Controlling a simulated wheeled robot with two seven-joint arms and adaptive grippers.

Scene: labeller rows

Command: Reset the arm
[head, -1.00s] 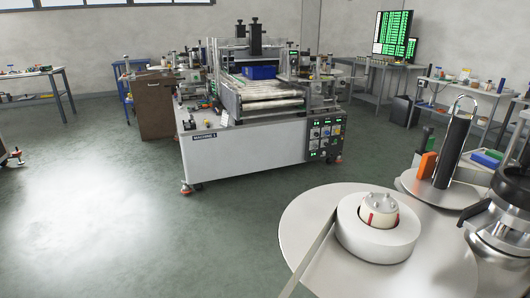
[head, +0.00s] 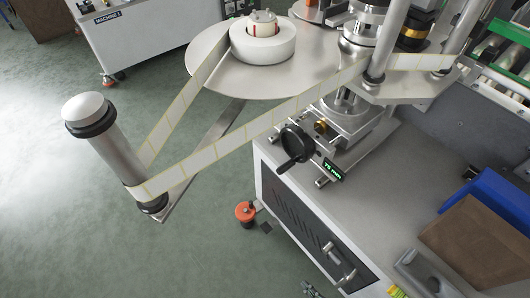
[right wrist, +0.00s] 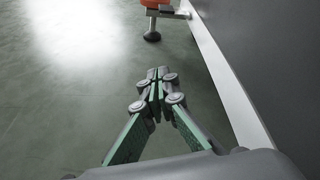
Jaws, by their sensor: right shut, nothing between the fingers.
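My right gripper (head: 311,290) just shows its tip at the bottom edge of the head view, low beside the front of the white machine cabinet (head: 281,191). In the right wrist view the right gripper (right wrist: 157,76) is shut, its fingertips together with nothing between them. It hangs over the green floor, with the cabinet's dark side (right wrist: 270,60) close on the right. The rest of the right arm is out of the head view. My left gripper is in neither view.
A labelling unit with a supply disc (head: 215,60), a label strip (head: 225,150) and a roller post (head: 105,140) overhangs the floor. An orange levelling foot (head: 246,212) stands below. A blue bin (head: 490,195) and brown box (head: 470,240) sit on the cabinet. Floor to the left is clear.

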